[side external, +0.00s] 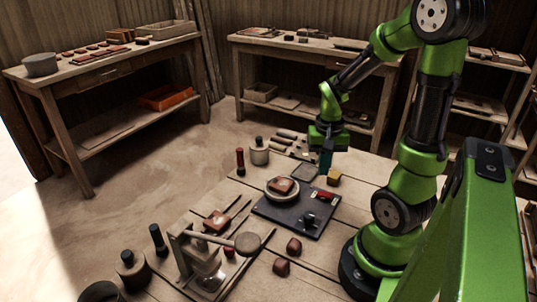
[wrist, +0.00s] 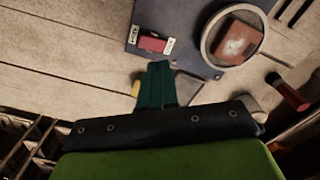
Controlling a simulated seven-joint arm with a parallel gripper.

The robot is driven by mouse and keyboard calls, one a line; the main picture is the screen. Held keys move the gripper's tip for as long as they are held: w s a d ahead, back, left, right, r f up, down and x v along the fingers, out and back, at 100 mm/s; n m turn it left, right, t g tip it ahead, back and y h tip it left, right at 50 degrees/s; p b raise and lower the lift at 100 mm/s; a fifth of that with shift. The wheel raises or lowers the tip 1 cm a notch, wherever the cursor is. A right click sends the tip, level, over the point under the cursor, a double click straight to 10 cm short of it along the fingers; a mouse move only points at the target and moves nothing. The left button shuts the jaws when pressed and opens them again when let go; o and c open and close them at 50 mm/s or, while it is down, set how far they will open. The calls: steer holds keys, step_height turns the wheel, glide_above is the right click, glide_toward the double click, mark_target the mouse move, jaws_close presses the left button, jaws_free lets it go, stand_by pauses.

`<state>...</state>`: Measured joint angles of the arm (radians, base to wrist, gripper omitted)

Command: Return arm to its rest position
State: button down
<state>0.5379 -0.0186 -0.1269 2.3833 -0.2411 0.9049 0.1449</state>
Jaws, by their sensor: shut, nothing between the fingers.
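My gripper (side external: 326,162) hangs above the far side of the workbench, beyond the dark board (side external: 268,212), with its fingers pointing down. In the wrist view its two teal fingers (wrist: 155,82) are together with nothing between them. My arm is extended out over the bench from its base at the right. A reddish tile (side external: 283,185) lies in a round pale dish (side external: 270,193) on the dark board; the tile also shows in the wrist view (wrist: 238,42). A red block (wrist: 152,44) between two white labels is on the board near the fingertips.
A yellow block (side external: 334,177) sits close below my gripper. A press with a lever (side external: 184,250) stands at the front left, with two brown lumps (side external: 282,267) to its right. Side tables (side external: 95,72) stand behind.

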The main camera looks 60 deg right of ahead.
steer(key=shift+r, duration=0.25)
steer(key=w+a+r+n+t+y, duration=0.1)
steer(key=a+r+n+t, duration=0.2)
steer(key=a+r, duration=0.4)
steer(key=w+a+r+n+t+y, duration=0.1)
steer(key=w+a+r+n+t, duration=0.1)
steer(key=a+r+n+t, duration=0.2)
steer(key=a+r+n, duration=0.1)
steer(key=a+r, duration=0.2)
steer(key=a, duration=0.5)
steer(key=shift+a+r, duration=0.2)
steer(key=shift+r, duration=0.05)
